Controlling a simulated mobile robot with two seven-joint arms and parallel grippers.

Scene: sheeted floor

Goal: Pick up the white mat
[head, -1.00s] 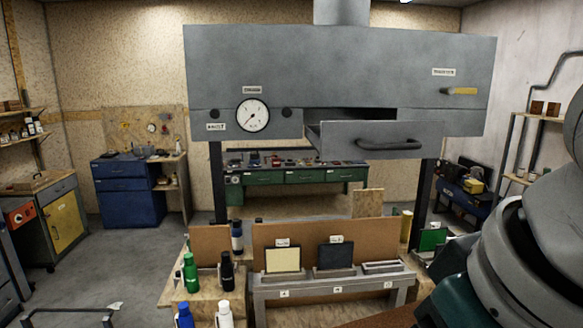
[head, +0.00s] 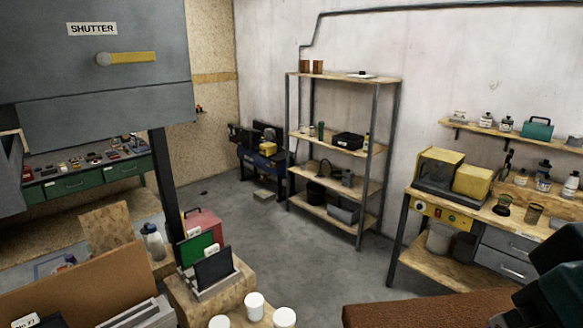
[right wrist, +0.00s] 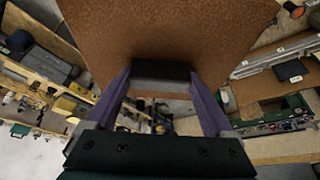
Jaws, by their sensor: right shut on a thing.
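My right gripper (right wrist: 160,88) is shut on a brown, grainy flat board (right wrist: 165,30) in the right wrist view. The board spreads out beyond the fingertips, with a dark block between the fingers at its near edge. The same brown board (head: 430,310) shows at the bottom of the head view, beside my dark right arm at the lower right corner. I cannot make out a white mat for sure. A small flat white thing (head: 362,75) lies on the top shelf of the rack, too small to identify. My left gripper is not in view.
A wooden shelf rack (head: 375,150) stands by the wall. A workbench (head: 455,265) with yellow equipment is at the right. A grey hood (head: 95,75) hangs at the left. Green and black panels (head: 213,268) stand in a holder, with white-topped containers (head: 254,305) nearby. Grey floor (head: 260,235) is clear between.

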